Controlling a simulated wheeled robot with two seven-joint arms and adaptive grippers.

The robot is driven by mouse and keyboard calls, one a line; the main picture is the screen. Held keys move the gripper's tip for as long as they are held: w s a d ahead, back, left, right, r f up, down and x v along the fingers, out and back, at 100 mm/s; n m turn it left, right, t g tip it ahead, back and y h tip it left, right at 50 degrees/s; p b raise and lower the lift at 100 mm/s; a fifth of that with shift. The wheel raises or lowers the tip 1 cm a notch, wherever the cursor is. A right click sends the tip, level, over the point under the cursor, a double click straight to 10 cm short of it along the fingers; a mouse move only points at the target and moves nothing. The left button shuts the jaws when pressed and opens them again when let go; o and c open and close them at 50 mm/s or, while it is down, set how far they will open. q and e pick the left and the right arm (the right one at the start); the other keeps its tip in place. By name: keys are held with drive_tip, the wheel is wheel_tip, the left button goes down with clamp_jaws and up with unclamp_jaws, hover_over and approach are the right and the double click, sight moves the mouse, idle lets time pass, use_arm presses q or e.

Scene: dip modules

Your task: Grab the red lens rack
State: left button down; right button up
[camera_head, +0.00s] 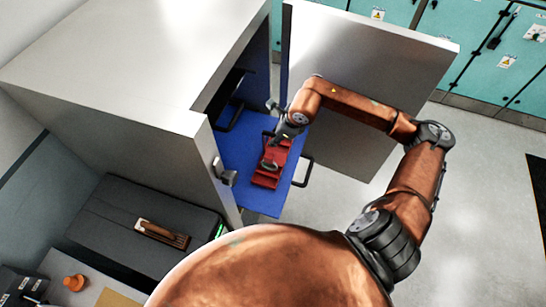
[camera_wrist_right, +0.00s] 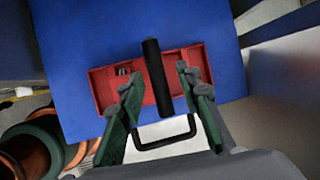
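The red lens rack (camera_head: 266,181) lies on the blue pull-out shelf (camera_head: 234,153) of the open cabinet. It also shows in the right wrist view (camera_wrist_right: 104,90), with a black bar handle (camera_wrist_right: 151,60) standing across its middle. My right gripper (camera_head: 275,146) is above the rack. In the right wrist view its two green-padded fingers (camera_wrist_right: 157,78) are apart, one on each side of the bar handle, with nothing clamped. I cannot tell how far above the rack the fingertips are. The lower part of the rack is partly hidden by the fingers. My left gripper is not in view.
The shelf's black pull handle (camera_head: 304,171) sticks out at its front edge. The cabinet door (camera_head: 360,75) stands open behind my right arm. A black machine (camera_head: 110,220) with a brown rack (camera_head: 162,234) on it stands at lower left. Floor to the right is clear.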

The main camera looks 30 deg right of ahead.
clamp_jaws()
idle(0.7)
